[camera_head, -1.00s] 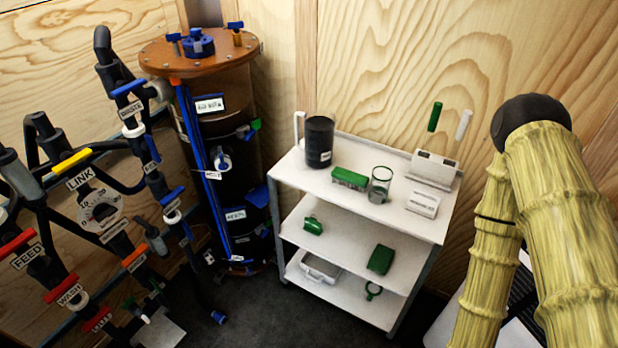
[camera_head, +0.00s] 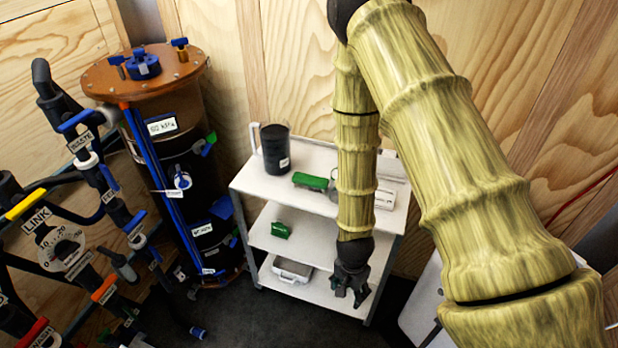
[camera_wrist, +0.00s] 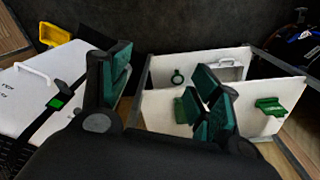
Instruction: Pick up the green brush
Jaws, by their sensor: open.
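Several green items are on the white cart (camera_head: 240,187). A green piece with a raised, handle-like top (camera_head: 281,230) lies on the middle shelf, at its left; it also shows in the wrist view (camera_wrist: 269,106). A green block with a paler side (camera_head: 310,181) lies on the top shelf. I cannot tell for certain which is the brush. A darker green block (camera_wrist: 181,111) shows beside the right finger in the wrist view, partly hidden. My gripper (camera_head: 352,290) is open and empty, pointing down in front of the cart's right side; its green-padded fingers (camera_wrist: 163,88) show apart.
A dark jug (camera_head: 275,150) stands on the top shelf. A white tray (camera_head: 292,270) is on the lowest shelf. A tall brown tank (camera_head: 180,150) and pipes stand left. My arm hides the top shelf's right part. Dark floor lies in front of the cart.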

